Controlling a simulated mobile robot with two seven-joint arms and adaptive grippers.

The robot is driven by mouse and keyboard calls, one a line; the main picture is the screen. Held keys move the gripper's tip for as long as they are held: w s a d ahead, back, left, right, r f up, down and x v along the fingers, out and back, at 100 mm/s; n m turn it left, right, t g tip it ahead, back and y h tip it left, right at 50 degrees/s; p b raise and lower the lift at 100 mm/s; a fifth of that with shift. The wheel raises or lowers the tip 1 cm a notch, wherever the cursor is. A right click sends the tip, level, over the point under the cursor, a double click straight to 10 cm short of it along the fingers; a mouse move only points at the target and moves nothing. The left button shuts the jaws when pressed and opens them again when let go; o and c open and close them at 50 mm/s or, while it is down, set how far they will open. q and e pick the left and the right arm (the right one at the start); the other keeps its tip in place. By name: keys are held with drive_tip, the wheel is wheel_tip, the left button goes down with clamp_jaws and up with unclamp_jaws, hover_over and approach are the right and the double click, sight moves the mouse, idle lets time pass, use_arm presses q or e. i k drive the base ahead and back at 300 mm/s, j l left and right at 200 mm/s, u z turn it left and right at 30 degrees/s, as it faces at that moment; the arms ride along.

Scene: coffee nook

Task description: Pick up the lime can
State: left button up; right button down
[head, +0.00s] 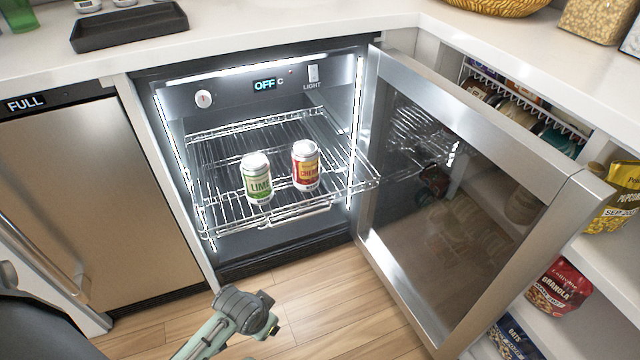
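The lime can (257,180), white-topped with a green and white label, stands upright on the pulled-out wire rack (215,222) of the open under-counter fridge. A cherry can (306,166) with a red and yellow label stands upright just to its right, with a small gap between them. A pale green and dark grey end of my arm (242,312), which appears to be the left one, is low in the view, in front of and below the rack, apart from both cans. Its fingers cannot be made out. My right gripper is not in view.
The glass fridge door (455,195) stands wide open to the right. A steel appliance marked FULL (90,200) is on the left. A black tray (128,27) is on the counter above. Shelves with a granola bag (557,286) are at right. The rack around the cans is bare.

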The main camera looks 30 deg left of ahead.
sight(255, 169)
drive_tip(key=u, duration=1.25)
drive_tip(key=i+j+z, duration=0.15)
drive_tip(key=j+z, duration=0.6)
drive_tip(key=z, duration=0.4)
drive_tip(key=l+u, duration=0.1)
drive_tip(key=l, duration=0.35)
drive_tip(key=k+l+u, duration=0.1)
drive_tip(key=l, duration=0.35)
drive_tip(key=j+z, duration=0.2)
drive_tip(key=j, duration=0.55)
drive_tip(key=i+j+z, duration=0.1)
drive_tip(key=i+j, duration=0.15)
drive_tip(key=i, duration=0.1)
